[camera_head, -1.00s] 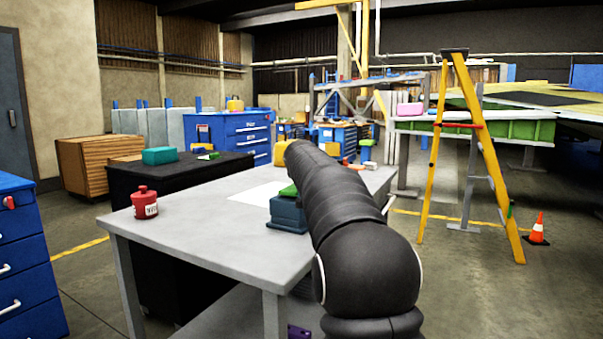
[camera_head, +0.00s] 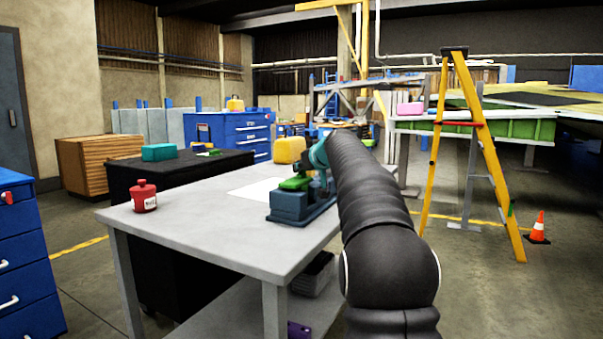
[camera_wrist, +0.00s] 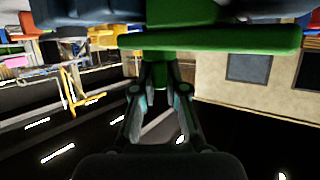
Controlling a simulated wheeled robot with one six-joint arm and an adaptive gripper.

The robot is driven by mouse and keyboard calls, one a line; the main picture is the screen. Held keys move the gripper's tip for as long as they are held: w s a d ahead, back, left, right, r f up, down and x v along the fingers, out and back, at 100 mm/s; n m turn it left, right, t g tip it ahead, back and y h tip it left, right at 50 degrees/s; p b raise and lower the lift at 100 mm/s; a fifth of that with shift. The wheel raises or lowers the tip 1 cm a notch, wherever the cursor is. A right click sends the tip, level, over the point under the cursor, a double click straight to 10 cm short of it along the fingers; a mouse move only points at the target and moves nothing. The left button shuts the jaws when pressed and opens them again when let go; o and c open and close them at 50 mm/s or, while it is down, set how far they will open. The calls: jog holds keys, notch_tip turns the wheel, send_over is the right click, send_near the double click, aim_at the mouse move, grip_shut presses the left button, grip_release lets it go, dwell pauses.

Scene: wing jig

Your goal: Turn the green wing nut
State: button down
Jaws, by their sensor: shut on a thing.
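The green wing nut (camera_head: 295,184) sits on the blue-grey jig (camera_head: 290,206) near the right edge of the grey table. In the wrist view the wing nut (camera_wrist: 225,40) is a long green bar across the top, with a narrower green part reaching down between my fingers. My gripper (camera_wrist: 160,88) is shut on that narrower part. In the head view my gripper (camera_head: 310,170) is at the wing nut, small and partly hidden by the arm and jig parts.
The grey table (camera_head: 190,235) holds a red container (camera_head: 144,196), a white sheet (camera_head: 255,190) and a yellow container (camera_head: 289,149). A yellow ladder (camera_head: 485,150) and an orange cone (camera_head: 537,228) stand to the right. The table's left front is largely clear.

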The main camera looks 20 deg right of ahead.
jog(key=shift+d+f+n+y, duration=0.1)
jog(key=shift+n+y, duration=0.7)
jog(key=shift+y, duration=0.2)
jog(key=n+y+p, duration=0.1)
jog(key=n+g+y, duration=0.1)
jog(key=shift+r+n+y+p, duration=0.2)
jog(key=shift+n+y+p, duration=0.1)
jog(key=shift+y+p, duration=0.1)
jog(key=n+g+y+p, duration=0.1)
jog(key=n+y+p, duration=0.1)
jog(key=shift+n+g+y, duration=0.3)
jog(key=shift+g, duration=0.1)
jog(key=shift+f+p, duration=0.1)
jog(key=shift+p, duration=0.25)
jog(key=shift+f+n+y, duration=0.1)
jog(key=shift+n+y, duration=0.2)
jog(key=c, duration=1.2)
grip_release()
